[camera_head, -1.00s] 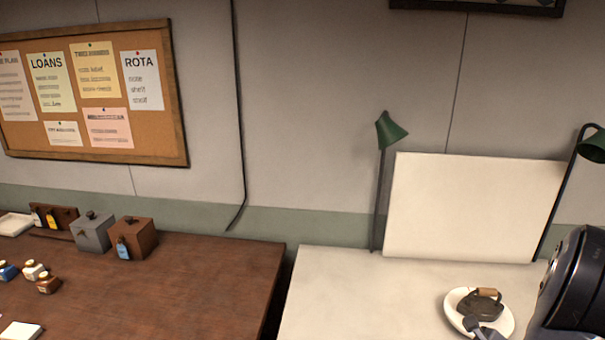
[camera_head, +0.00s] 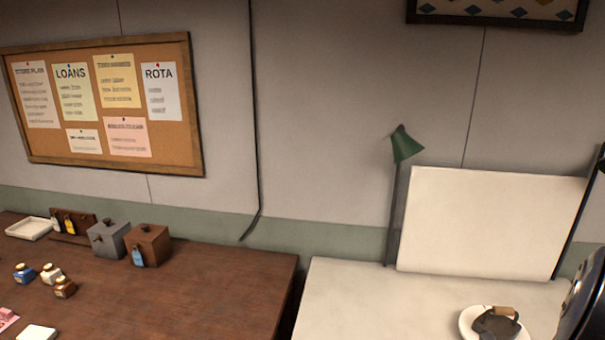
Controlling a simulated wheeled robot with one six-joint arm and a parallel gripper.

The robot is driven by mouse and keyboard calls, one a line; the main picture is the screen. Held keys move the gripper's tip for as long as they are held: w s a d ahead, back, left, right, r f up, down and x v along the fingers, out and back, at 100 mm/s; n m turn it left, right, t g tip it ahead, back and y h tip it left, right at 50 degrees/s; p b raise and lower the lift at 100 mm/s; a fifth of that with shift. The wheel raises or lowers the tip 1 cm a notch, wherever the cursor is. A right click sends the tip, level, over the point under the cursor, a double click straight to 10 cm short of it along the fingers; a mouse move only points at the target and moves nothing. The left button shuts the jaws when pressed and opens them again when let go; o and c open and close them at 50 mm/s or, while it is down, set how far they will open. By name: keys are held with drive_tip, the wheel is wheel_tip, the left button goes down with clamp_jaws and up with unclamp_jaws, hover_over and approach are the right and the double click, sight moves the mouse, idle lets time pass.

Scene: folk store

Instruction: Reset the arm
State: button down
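A dark part of my arm (camera_head: 585,298) shows at the lower right edge, cut off by the frame. My gripper is out of view, so its fingers and anything in them cannot be seen. Close to the left of the arm, a dark flat iron (camera_head: 495,324) with a wooden handle rests on a white plate (camera_head: 468,322) on the pale table (camera_head: 375,305).
A white upright panel (camera_head: 490,222) and a green lamp (camera_head: 405,145) stand at the pale table's back. A gap separates it from the brown table (camera_head: 215,290), which holds a grey box (camera_head: 107,240), a brown box (camera_head: 148,246), small bottles (camera_head: 50,273) and a white tray (camera_head: 30,228).

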wheel_tip(320, 180, down, 4)
drive_tip(key=shift+r+b, duration=0.1)
drive_tip(key=shift+b, duration=1.55)
wheel_tip(320, 180, up, 3)
drive_tip(key=shift+r+p, duration=0.1)
drive_tip(key=shift+p, duration=0.7)
wheel_tip(320, 180, down, 2)
drive_tip(key=shift+f+b, duration=0.25)
drive_tip(key=shift+b, duration=0.7)
drive_tip(key=shift+r+p, duration=0.1)
drive_tip(key=shift+p, duration=0.95)
